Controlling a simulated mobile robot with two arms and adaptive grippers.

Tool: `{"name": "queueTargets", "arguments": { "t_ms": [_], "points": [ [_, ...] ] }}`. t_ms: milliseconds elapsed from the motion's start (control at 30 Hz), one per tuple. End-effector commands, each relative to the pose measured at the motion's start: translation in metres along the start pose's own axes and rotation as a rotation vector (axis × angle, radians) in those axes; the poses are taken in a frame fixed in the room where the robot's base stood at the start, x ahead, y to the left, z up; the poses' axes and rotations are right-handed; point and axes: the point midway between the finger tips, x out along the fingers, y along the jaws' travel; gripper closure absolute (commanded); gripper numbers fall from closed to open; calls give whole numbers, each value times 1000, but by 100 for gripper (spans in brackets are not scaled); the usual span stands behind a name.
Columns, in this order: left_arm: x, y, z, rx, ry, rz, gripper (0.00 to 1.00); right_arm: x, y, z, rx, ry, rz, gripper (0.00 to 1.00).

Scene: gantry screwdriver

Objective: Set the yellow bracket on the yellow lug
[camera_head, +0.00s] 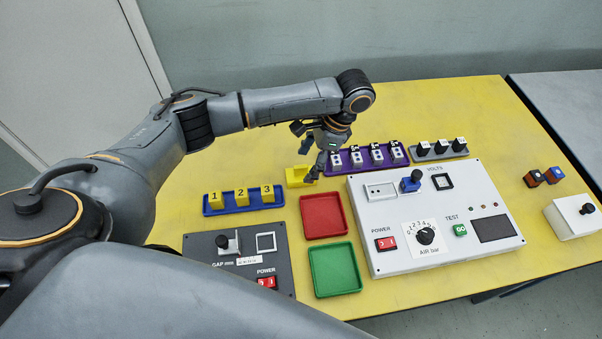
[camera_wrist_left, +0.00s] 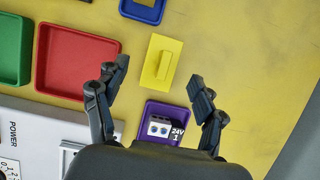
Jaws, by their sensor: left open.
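A small yellow piece (camera_head: 296,176) sits on the yellow table, left of the purple rack. In the wrist view the open fingers (camera_wrist_left: 159,71) stand on either side of the plate, with nothing held. My right gripper is not in view.
The purple rack (camera_head: 341,168) with several blocks is right beside the gripper. A blue tray (camera_head: 243,208) of numbered yellow blocks, a red tray (camera_head: 323,216) and a green tray (camera_head: 335,270) lie nearer. A white panel (camera_head: 380,212) stands right. The table's far side is clear.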

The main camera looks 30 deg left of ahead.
Motion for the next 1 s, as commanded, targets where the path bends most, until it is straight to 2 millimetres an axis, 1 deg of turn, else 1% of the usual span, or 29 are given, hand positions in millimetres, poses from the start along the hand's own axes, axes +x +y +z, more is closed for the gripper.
{"name": "queueTargets", "arguments": {
  "t_ms": [33, 200, 300, 533, 567, 600, 667, 700, 767, 800, 833, 867, 900, 1000],
  "points": [
    [8, -1, 3, -1, -5, 2, 30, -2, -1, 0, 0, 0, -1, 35],
    [33, -2, 4, -1, -4, 1, 30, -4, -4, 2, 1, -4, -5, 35],
    [39, -3, 3, -1, -3, 0, 30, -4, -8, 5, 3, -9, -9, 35],
    [40, -3, 3, 0, -2, -1, 30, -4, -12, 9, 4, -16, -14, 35],
    [40, -3, 3, 0, -2, -1, 36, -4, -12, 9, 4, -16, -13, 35],
    [40, -3, 3, 0, -2, -1, 44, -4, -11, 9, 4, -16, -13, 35],
    [40, -3, 3, 0, -2, -1, 57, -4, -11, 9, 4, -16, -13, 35],
    [40, -3, 3, 0, -2, -1, 65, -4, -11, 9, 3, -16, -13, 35],
    [40, -3, 3, 0, -2, -1, 77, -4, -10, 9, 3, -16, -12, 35],
    [40, -3, 3, 0, -2, -1, 85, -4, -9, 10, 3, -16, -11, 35],
    [40, -3, 3, 0, -2, -1, 90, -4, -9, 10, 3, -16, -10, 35],
    [40, -3, 3, 0, -2, -1, 90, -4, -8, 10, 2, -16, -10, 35],
    [40, -3, 3, 0, -2, -1, 95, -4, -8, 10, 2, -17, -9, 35],
    [40, -3, 3, 0, -2, -1, 95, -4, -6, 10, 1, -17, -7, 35]
  ]
}}
